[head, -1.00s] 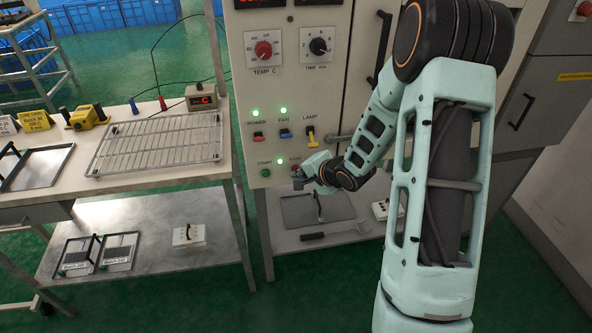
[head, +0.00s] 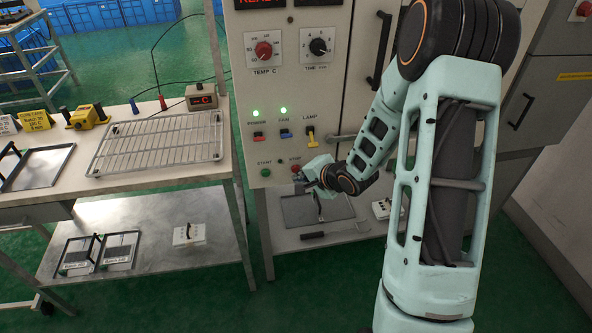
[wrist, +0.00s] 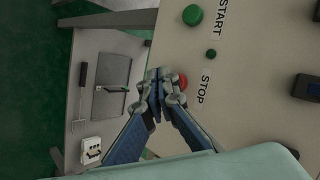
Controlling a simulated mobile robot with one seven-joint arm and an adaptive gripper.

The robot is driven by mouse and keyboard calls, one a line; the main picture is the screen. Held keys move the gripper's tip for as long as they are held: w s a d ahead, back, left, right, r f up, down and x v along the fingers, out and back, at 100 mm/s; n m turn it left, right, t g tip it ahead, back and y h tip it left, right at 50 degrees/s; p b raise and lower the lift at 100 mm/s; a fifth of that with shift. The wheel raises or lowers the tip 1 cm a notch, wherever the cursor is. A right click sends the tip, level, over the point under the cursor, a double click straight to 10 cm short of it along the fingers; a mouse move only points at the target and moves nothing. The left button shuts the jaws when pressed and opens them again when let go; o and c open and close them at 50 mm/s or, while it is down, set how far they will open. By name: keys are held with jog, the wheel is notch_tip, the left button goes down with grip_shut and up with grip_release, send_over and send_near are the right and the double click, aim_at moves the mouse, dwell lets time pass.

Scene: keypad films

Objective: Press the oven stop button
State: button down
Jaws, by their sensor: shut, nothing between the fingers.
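The red STOP button (head: 296,169) is on the lower part of the pale oven panel (head: 248,190), right of the green START button (head: 265,173). In the wrist view the STOP button (wrist: 183,82) shows just right of my fingertips, and the START button (wrist: 193,15) is above it. My gripper (head: 299,178) is shut and empty, its tips close in front of the STOP button's lower edge in the head view. I cannot tell whether they touch it. The small lamp (head: 280,161) between the buttons is dark; it also shows in the wrist view (wrist: 211,54).
Above are the POWER switch (head: 259,135), FAN switch (head: 285,133) and yellow LAMP switch (head: 312,138). The POWER and FAN lamps glow green. A shelf below holds a tray (head: 300,210) and a tool (head: 335,231). A table with a wire rack (head: 158,145) stands left.

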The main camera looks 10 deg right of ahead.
jog(key=s, duration=0.5)
dwell(0.5)
dwell(0.7)
